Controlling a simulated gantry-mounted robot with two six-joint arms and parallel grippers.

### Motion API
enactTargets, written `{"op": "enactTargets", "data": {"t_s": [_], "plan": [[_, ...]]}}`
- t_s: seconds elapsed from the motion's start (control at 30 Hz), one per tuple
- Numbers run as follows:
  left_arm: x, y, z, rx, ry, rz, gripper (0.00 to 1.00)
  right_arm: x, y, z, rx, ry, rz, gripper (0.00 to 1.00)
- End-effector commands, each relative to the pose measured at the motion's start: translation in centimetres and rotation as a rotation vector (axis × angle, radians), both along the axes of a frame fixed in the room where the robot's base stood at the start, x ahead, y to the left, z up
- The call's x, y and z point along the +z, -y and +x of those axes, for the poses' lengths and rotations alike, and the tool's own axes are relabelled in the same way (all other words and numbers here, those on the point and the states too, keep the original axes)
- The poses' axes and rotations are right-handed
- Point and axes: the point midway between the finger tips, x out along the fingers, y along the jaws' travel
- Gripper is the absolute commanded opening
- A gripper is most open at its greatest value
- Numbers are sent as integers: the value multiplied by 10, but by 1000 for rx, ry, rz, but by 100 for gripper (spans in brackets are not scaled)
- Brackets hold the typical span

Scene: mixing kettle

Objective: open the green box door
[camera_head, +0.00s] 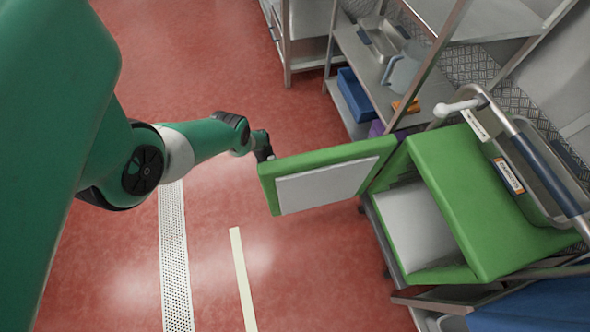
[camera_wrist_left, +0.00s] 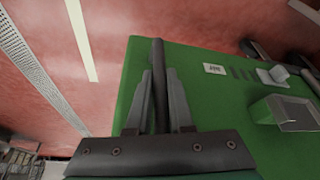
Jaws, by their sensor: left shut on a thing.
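The green box (camera_head: 480,205) stands at the right in the head view, and its pale interior shows. Its door (camera_head: 345,154), green with a pale inner panel, is swung wide out to the left. My left gripper (camera_head: 267,157) is at the door's far left edge, mostly hidden behind it. In the left wrist view the gripper (camera_wrist_left: 160,100) is shut on a dark upright bar, the door handle (camera_wrist_left: 158,60), against the door's green outer face (camera_wrist_left: 215,105). My right gripper is not in view.
Metal shelves (camera_head: 440,85) with a blue bin (camera_head: 355,95) stand behind the box. A blue surface (camera_head: 535,308) is at the lower right. The red floor (camera_head: 310,265) in front of the door is clear.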

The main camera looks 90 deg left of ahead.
Motion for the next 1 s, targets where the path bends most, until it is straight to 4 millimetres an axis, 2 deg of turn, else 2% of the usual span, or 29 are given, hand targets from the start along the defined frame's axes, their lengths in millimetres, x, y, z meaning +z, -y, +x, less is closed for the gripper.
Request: {"op": "enactTargets", "data": {"t_s": [0.33, 0.37, 0.5, 0.53, 1.0], "plan": [[3, -2, 1, -3, 2, -1, 0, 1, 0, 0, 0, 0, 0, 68], [3, -2, 1, -3, 2, -1, 22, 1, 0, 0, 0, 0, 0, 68], [3, -2, 0, -2, 2, -1, 47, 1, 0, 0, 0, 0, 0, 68], [2, -2, 0, -2, 2, -1, 50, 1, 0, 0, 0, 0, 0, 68], [1, -1, 0, -2, 0, -1, 50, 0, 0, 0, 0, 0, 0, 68]]}}
